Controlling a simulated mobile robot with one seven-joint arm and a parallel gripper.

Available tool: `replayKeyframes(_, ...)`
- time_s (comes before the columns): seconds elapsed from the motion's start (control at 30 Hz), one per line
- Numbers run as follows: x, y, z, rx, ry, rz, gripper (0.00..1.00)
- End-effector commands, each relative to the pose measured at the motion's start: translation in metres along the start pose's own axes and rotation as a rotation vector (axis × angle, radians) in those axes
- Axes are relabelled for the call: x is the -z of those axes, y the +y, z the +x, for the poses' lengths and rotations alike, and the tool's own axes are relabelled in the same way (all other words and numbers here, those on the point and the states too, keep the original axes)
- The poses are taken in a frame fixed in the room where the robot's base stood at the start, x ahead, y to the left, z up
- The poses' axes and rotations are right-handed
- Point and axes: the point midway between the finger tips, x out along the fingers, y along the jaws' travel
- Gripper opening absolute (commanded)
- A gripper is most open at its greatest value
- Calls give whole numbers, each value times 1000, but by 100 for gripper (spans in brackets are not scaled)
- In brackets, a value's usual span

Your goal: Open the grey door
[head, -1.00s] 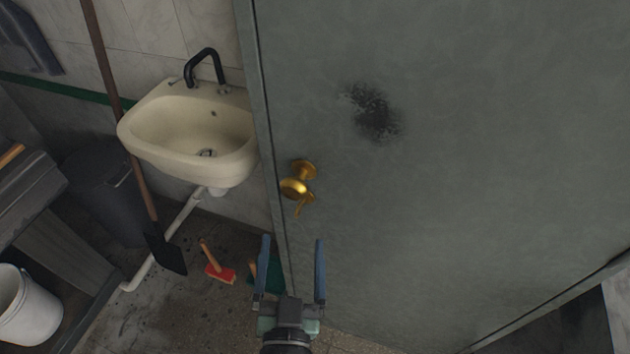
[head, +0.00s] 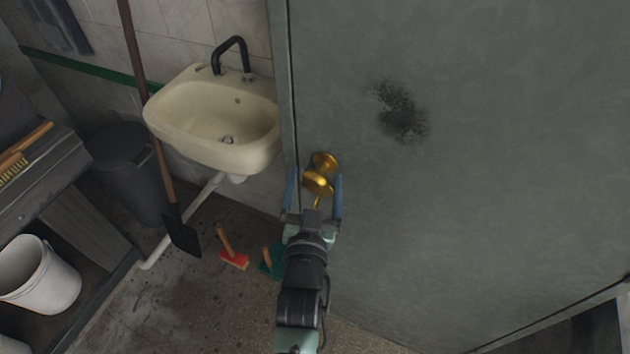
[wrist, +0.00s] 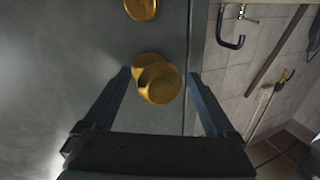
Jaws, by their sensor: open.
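The grey door (head: 470,200) fills the right of the head view and has a dark smudge on it. A brass knob (head: 318,181) sits near its left edge, with a small brass piece below it. My gripper (head: 315,184) is open, its two blue fingers on either side of the knob. In the wrist view the knob (wrist: 160,83) lies between the open fingertips (wrist: 158,78), with gaps to both. Another round brass piece (wrist: 141,9) shows at the top of that view. The door looks shut.
A cream sink (head: 215,120) with a black tap is on the wall left of the door. A long-handled tool (head: 150,110), a dark bin (head: 125,170), a white bucket (head: 38,275) and a red brush (head: 233,260) stand or lie to the left.

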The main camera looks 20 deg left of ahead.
Motion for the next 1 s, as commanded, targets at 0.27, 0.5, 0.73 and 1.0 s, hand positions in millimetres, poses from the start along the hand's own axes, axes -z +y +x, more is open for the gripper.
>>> replayKeyframes(0.27, 0, 0, 3, 0, 0, -1, 91)
replayKeyframes(0.5, 0, 0, 3, 0, 0, -1, 58)
replayKeyframes(0.73, 0, 1, 3, -1, 0, -1, 17)
replayKeyframes(1.0, 0, 1, 3, -3, -1, -1, 0)
